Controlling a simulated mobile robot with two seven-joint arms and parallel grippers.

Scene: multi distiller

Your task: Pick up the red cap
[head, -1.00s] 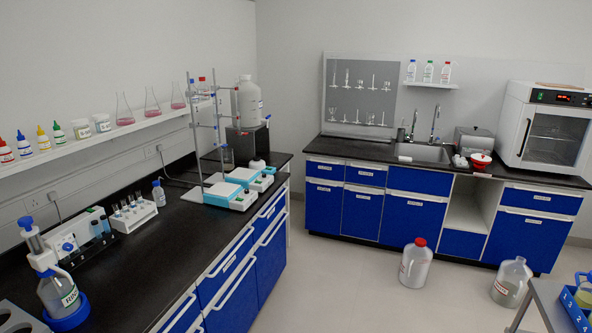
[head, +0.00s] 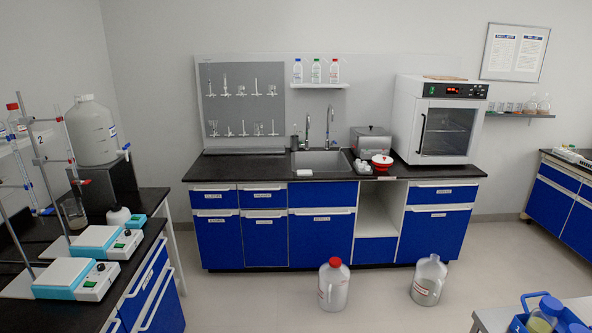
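A red cap (head: 335,262) sits on top of a translucent jug (head: 333,288) that stands upright on the floor, in front of the blue cabinets. I cannot tell from the view alone which of these the task names. Neither of my grippers is in view.
A second jug (head: 428,280) without a visible cap stands to the right on the floor. A black-topped bench (head: 150,207) with stirrers is at left. A table (head: 490,321) with a blue rack (head: 517,323) is at lower right. Floor between is clear.

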